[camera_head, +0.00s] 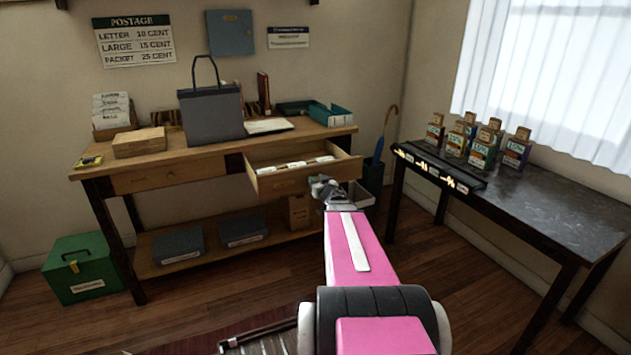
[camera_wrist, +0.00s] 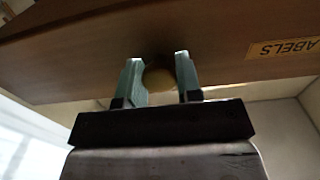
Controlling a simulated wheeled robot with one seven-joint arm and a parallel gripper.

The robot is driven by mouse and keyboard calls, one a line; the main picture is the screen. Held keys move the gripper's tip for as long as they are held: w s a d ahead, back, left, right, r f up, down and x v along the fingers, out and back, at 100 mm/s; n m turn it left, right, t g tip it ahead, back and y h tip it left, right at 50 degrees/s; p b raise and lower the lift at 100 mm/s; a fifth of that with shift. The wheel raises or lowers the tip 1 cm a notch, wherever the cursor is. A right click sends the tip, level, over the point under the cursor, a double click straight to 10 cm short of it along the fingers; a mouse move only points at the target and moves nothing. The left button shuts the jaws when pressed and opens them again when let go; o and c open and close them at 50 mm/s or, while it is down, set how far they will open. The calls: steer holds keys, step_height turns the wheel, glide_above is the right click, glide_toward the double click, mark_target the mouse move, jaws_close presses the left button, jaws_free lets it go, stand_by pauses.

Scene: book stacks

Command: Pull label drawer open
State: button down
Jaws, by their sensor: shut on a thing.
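The label drawer (camera_head: 285,183) is the right drawer of the wooden desk, and it stands pulled out with pale cards or envelopes inside. In the wrist view its wooden front (camera_wrist: 75,60) fills the upper part, with a tag (camera_wrist: 284,48) reading "ABELS" upside down. My gripper (camera_head: 322,186) is at the right part of the drawer front. In the wrist view my gripper's two fingers (camera_wrist: 160,78) are shut on the round knob (camera_wrist: 158,79), one on each side.
The wooden desk (camera_head: 190,163) carries a grey bag (camera_head: 211,113), envelopes and trays. A dark table (camera_head: 560,198) with several labelled bottles stands at the right. A green box (camera_head: 85,268) sits on the floor at left. Wooden floor shows between desk and table.

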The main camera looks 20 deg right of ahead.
steer(key=c, duration=0.8)
jaws_free()
steer(key=shift+s, duration=0.1)
steer(key=s, duration=1)
steer(key=shift+s+d, duration=0.2)
steer(key=shift+s, duration=0.1)
steer(key=shift+w, duration=0.1)
